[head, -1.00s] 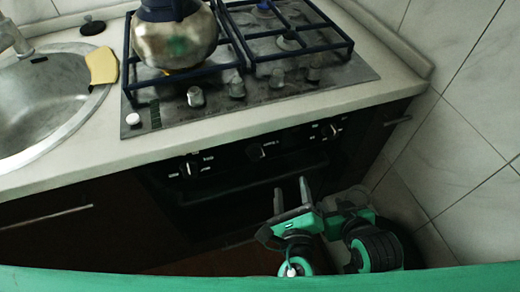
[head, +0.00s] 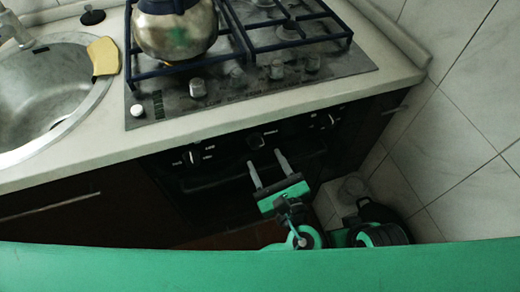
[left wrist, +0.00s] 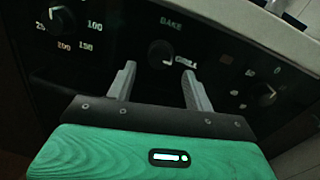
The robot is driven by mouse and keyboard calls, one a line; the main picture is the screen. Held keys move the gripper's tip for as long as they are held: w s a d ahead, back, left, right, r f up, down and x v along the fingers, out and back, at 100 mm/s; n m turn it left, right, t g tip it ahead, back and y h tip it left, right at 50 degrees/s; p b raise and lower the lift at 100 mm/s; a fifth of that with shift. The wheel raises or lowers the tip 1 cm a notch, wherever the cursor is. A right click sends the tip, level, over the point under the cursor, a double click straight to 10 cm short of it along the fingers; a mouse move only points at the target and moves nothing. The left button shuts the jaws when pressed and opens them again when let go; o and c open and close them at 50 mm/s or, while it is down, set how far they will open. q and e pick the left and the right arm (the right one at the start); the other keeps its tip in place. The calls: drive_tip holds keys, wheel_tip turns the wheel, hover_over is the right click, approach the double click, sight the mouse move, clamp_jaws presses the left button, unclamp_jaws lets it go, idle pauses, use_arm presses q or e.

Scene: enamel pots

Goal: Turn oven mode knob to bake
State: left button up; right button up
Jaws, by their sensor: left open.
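The oven mode knob (head: 256,141) is the middle dark knob on the black oven front. In the left wrist view, the knob (left wrist: 160,54) has BAKE printed above it and GRILL at its lower right. Its pale mark sits at the lower right, towards GRILL. My left gripper (head: 265,159) is open and empty, its two fingers pointing at the panel just below the knob. In the left wrist view, the gripper (left wrist: 158,71) has its fingertips left and right of the knob, slightly lower; no contact shows. My right gripper is not in view.
A temperature knob (left wrist: 62,20) is at the left and another knob (left wrist: 267,95) at the right. The oven handle runs below the panel. Above are the counter edge (head: 230,112) and a hob with a metal kettle (head: 175,30). A tiled wall (head: 450,130) stands at the right.

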sight(258, 147)
use_arm(q)
drive_tip(key=shift+x, duration=2.2)
drive_tip(key=shift+c, duration=0.2)
drive_tip(key=c, duration=0.9)
